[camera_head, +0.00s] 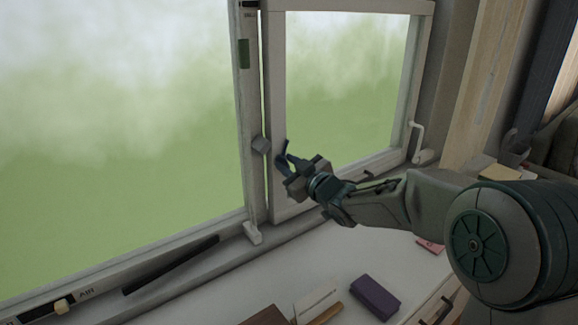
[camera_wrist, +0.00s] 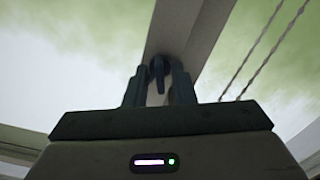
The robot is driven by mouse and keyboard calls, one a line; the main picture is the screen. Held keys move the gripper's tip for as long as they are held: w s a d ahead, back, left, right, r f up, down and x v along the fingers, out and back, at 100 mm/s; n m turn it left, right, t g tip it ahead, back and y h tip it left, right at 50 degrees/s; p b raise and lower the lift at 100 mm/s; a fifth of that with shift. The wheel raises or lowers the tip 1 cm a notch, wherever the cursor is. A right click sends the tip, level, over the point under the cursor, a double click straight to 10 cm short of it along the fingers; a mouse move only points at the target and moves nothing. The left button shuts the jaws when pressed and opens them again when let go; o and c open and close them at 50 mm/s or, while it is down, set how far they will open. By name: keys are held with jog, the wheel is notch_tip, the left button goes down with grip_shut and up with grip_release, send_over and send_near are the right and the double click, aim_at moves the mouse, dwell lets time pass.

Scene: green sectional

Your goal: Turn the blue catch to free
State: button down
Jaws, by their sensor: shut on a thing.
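The catch (camera_wrist: 158,72) shows in the wrist view as a small dark lever on a pale window-frame bar, its tail pointing down the picture. It looks nearly black there, so its blue is hard to make out. My gripper (camera_wrist: 158,88) has one finger on each side of the lever and is shut on it. In the head view my gripper (camera_head: 287,162) reaches the lower left part of the right window sash's frame (camera_head: 278,185). Fingers and catch are hard to tell apart there, and the catch is partly hidden.
A white handle (camera_head: 416,138) is on the sash's right side. Below, the white sill (camera_head: 230,285) carries a purple box (camera_head: 375,297). A slider marked AIR (camera_head: 62,306) is at lower left.

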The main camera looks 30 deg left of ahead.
jog(key=shift+m+p, duration=0.35)
jog(key=shift+m, duration=1.75)
jog(key=c, duration=2.2)
grip_release()
jog(key=c, duration=1.2)
grip_release()
jog(key=b+v, duration=0.2)
jog(key=v, duration=1.1)
jog(key=shift+s+d, duration=0.2)
jog(key=shift+d, duration=0.15)
